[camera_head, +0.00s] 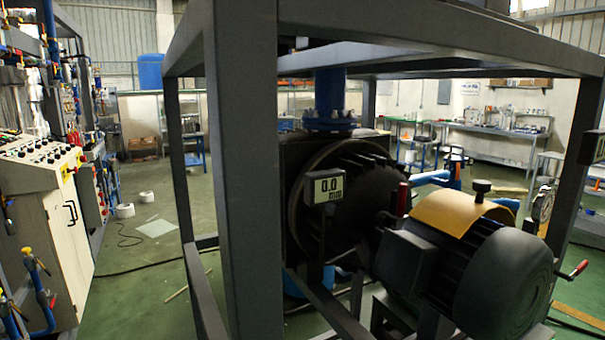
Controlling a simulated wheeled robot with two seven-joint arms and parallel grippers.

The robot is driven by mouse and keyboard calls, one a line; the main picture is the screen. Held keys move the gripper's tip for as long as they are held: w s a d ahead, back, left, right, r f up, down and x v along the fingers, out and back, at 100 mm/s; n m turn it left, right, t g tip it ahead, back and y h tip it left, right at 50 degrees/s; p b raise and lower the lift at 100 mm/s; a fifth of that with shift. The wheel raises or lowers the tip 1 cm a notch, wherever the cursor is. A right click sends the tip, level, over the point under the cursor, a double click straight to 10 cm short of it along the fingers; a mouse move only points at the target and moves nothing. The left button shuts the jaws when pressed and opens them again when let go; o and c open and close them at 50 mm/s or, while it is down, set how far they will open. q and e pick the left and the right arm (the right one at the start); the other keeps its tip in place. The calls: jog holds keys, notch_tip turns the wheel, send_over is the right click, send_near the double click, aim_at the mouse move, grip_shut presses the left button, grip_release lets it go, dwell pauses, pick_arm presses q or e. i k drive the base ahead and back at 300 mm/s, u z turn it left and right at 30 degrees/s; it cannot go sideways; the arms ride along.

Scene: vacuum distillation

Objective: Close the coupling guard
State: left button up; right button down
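The coupling guard appears to be the curved yellow-orange cover (455,215) right of centre. It lies between the dark round finned housing (345,205) and the grey-black motor (495,275). A black knob (482,188) stands at its upper right. Its far side and lower edge are hidden, and I cannot tell from here whether it is fully closed. The coupling beneath it is not clearly visible. Neither of my grippers shows in the head view.
A grey steel frame surrounds the machine, and its thick front post (245,180) stands close before me. A control cabinet (45,220) stands at the left. The green floor between cabinet and frame is mostly clear.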

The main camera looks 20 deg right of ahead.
aim_at(452, 213)
jog(key=u, duration=1.3)
jog(key=k, duration=1.05)
jog(key=z, duration=1.2)
jog(key=i, duration=0.35)
jog(key=z, duration=0.05)
